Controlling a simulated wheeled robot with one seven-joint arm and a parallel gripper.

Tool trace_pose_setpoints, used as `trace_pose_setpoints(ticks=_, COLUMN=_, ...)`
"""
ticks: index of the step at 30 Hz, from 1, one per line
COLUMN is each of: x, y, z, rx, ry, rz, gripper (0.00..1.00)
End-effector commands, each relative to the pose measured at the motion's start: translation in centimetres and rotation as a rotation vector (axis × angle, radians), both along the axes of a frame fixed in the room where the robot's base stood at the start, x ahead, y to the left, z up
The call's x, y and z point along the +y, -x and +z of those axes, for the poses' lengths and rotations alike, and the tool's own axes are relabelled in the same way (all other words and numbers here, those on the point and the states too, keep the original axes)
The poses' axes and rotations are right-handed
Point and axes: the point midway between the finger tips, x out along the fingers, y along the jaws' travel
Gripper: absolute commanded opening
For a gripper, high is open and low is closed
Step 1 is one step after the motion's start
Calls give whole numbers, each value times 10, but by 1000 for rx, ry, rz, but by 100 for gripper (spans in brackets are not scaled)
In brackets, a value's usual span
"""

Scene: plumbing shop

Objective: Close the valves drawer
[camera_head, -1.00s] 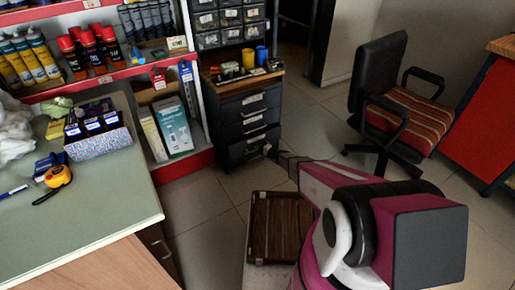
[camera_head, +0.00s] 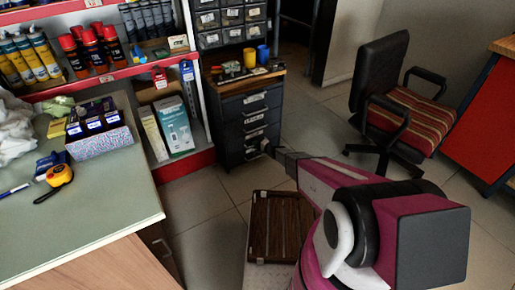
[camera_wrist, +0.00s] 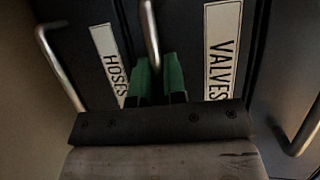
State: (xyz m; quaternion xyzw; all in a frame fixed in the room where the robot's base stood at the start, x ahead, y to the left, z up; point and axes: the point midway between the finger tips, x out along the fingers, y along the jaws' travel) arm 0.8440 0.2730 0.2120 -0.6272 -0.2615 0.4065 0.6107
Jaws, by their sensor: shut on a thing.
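The valves drawer (camera_wrist: 205,35) has a dark front with a white label reading VALVES, on the right half of the wrist view. Its metal bar handle (camera_wrist: 150,35) is at upper middle, between the green fingers of my gripper (camera_wrist: 158,75), which is shut on it. In the head view my gripper (camera_head: 267,147) reaches the low front of the dark drawer cabinet (camera_head: 231,120). How far the valves drawer stands out is hard to tell.
The hoses drawer (camera_wrist: 85,65) lies beside the valves drawer in the wrist view. An office chair (camera_head: 385,100) stands right and a green-topped counter (camera_head: 100,200) left. Tiled floor lies between.

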Motion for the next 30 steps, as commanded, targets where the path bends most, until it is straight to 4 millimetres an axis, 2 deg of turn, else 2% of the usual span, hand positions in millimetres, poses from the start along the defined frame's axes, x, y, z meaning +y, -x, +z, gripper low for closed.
trace_pose_setpoints(ticks=5, x=2, y=-5, z=0, rx=-2, ry=-1, rz=-5, gripper=0)
trace_pose_setpoints(ticks=6, x=2, y=-5, z=0, rx=-2, ry=-2, rz=-5, gripper=21)
trace_pose_setpoints(ticks=16, x=-2, y=-2, z=1, rx=-1, ry=-1, rz=-5, gripper=21)
trace_pose_setpoints(ticks=20, x=-16, y=8, z=5, rx=0, ry=0, rz=-6, gripper=21)
trace_pose_setpoints(ticks=30, x=-68, y=43, z=17, rx=0, ry=-1, rz=-5, gripper=21)
